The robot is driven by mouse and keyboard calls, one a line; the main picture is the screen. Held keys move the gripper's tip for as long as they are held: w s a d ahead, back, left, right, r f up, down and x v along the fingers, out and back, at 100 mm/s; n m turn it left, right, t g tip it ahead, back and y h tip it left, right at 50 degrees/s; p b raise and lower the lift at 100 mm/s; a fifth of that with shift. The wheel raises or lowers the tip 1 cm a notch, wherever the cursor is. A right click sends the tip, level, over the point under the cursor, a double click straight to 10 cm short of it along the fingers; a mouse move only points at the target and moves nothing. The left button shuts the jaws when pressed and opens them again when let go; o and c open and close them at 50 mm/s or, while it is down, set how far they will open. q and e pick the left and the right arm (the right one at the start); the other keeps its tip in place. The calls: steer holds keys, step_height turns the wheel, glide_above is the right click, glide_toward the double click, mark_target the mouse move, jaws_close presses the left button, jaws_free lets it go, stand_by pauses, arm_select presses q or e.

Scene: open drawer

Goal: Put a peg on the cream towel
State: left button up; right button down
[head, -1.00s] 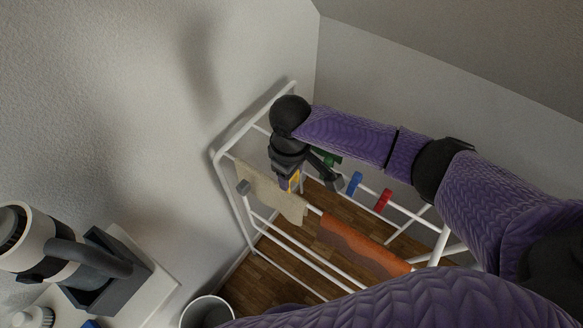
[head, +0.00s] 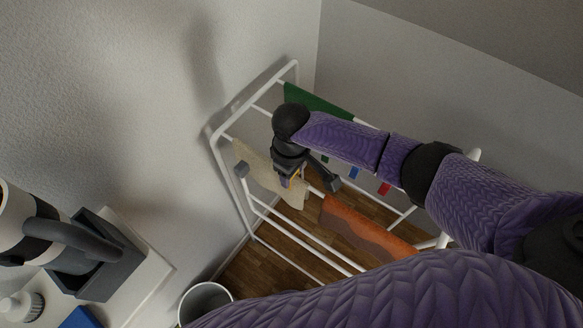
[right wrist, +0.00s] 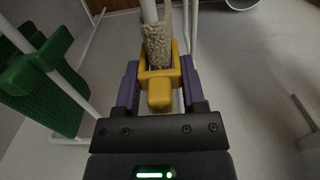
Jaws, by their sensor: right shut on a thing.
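The cream towel (head: 262,170) hangs over a white rail of the drying rack in the head view. Its edge also shows in the right wrist view (right wrist: 157,45), wrapped on the rail. My right gripper (head: 291,182) is at the towel's right part, with its purple fingers shut on a yellow peg (right wrist: 160,90). In the right wrist view the peg's far jaws lie on both sides of the towel and rail. In the head view the peg is mostly hidden by the gripper. My left gripper is not in view.
The white drying rack (head: 222,155) also carries an orange towel (head: 360,232) and a green towel (head: 312,98). A blue peg (head: 355,173) and a red peg (head: 384,189) sit on another rail. A bin (head: 205,300) stands below, left of the rack.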

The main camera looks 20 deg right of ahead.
steer(key=shift+c, duration=0.5)
jaws_free()
steer(key=shift+r, duration=0.25)
step_height(320, 180, up, 9)
steer(key=p, duration=0.3)
steer(key=shift+p, duration=0.35)
steer(key=shift+r, duration=0.25)
